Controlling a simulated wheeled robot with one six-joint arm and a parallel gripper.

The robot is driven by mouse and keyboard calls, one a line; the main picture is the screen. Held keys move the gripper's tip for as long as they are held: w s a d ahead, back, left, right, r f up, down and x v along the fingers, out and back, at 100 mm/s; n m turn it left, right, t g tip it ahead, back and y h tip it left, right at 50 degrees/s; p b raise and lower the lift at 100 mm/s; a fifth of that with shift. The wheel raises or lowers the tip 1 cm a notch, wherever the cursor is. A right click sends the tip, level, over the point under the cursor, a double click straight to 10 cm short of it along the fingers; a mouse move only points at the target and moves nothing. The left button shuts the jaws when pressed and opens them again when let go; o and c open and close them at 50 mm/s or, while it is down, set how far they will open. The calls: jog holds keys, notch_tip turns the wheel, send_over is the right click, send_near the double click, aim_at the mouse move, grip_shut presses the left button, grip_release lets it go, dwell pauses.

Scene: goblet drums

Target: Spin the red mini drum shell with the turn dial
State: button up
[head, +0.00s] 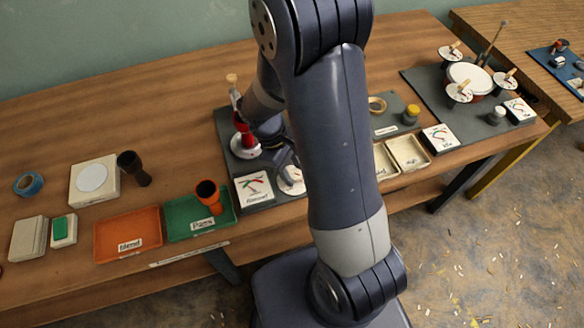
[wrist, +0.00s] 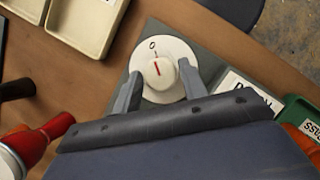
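The red mini drum shell (head: 244,134) stands upright on a round white base (head: 246,150) on the grey mat; in the wrist view its red part (wrist: 57,127) shows at the lower left. The turn dial (head: 291,180) is at the mat's front edge, partly hidden by my arm. In the wrist view the dial's white knob (wrist: 158,73) has a short red line, and its disc carries a "0" mark. My gripper (wrist: 160,80) has its fingers apart, one on each side of the knob. I cannot tell whether they press on it.
A meter card (head: 253,188) lies left of the dial. The green tray (head: 200,216) with an orange drum shell (head: 208,194) and the orange tray (head: 127,234) are farther left. Cream trays (head: 409,152) stand right of my arm.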

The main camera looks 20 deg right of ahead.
jog(key=o, duration=0.3)
jog(key=v, duration=1)
jog(key=shift+w+a+r, duration=0.1)
jog(key=shift+a+r, duration=0.05)
jog(key=shift+r, duration=0.25)
jog(key=x, duration=1.1)
jog(key=shift+m, duration=0.3)
jog(key=shift+r, duration=0.1)
